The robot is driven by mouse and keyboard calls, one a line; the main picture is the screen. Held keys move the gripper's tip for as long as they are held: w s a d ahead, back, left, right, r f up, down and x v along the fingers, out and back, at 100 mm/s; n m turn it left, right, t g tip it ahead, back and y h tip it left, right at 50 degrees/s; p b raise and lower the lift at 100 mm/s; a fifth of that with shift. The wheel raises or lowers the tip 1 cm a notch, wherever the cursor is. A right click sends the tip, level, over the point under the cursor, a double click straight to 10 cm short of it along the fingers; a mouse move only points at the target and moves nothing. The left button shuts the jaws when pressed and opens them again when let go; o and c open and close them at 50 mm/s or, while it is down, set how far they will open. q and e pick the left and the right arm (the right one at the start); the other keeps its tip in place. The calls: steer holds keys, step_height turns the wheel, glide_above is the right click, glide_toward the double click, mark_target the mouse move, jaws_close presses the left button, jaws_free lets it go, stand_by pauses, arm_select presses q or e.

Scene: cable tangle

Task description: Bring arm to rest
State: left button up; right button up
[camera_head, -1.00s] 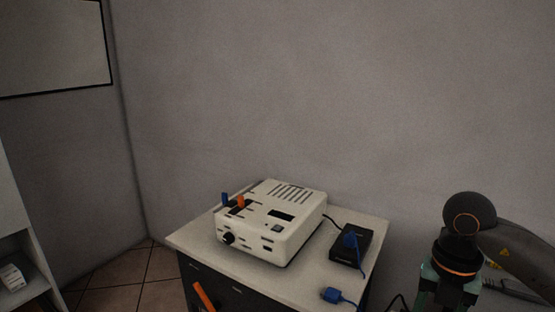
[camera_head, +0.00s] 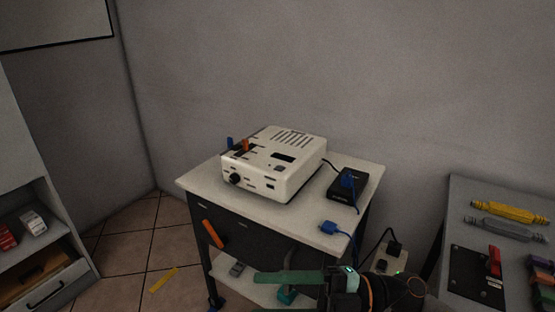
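My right arm comes in low from the right. Its gripper (camera_head: 282,280) reaches left in front of the small cart's lower shelf, below the cart's top. A long green finger shows; a small teal part shows just under it. I cannot tell whether the fingers are apart, and I see nothing clearly held. My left arm and gripper are not in view. A white box device (camera_head: 274,165) stands on the cart top (camera_head: 220,187). A black box (camera_head: 345,185) with a blue plug (camera_head: 348,178) lies beside it. A blue cable's connector (camera_head: 328,227) lies at the front edge.
A grey table (camera_head: 455,210) on the right holds yellow (camera_head: 505,211) and grey connectors and a red switch (camera_head: 494,262). A power socket block (camera_head: 393,252) sits behind my arm. A shelf unit (camera_head: 70,255) stands left. A yellow strip (camera_head: 163,280) lies on the floor.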

steer(key=w+d+f+m+t+h, duration=0.1)
steer(key=w+d+f+m+t, duration=0.15)
steer(key=m+t, duration=0.55)
steer(key=w+d+f+m+t+h, duration=0.1)
steer(key=w+d+m+t, duration=0.1)
steer(key=w+m+t, duration=0.4)
steer(key=s+d+f+m+t+h, duration=0.1)
steer(key=d+f+m+t+h, duration=0.35)
steer(key=f+m+h, duration=0.45)
steer(key=s+d+f+m+g+h, duration=0.2)
steer(key=s+d+f+g, duration=0.15)
steer(key=s+f, duration=0.4)
steer(key=s+d+f+m+g+h, duration=0.25)
steer(key=s+f+g, duration=0.2)
steer(key=f, duration=0.65)
arm_select(q)
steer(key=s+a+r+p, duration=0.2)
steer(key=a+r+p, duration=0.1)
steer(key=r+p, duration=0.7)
steer(key=p, duration=0.4)
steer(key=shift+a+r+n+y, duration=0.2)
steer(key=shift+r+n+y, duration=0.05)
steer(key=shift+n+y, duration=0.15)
arm_select(e)
steer(key=s+d+r+m+h, duration=0.1)
steer(key=s+d+r, duration=0.1)
steer(key=r, duration=0.7)
steer(key=shift+v, duration=0.75)
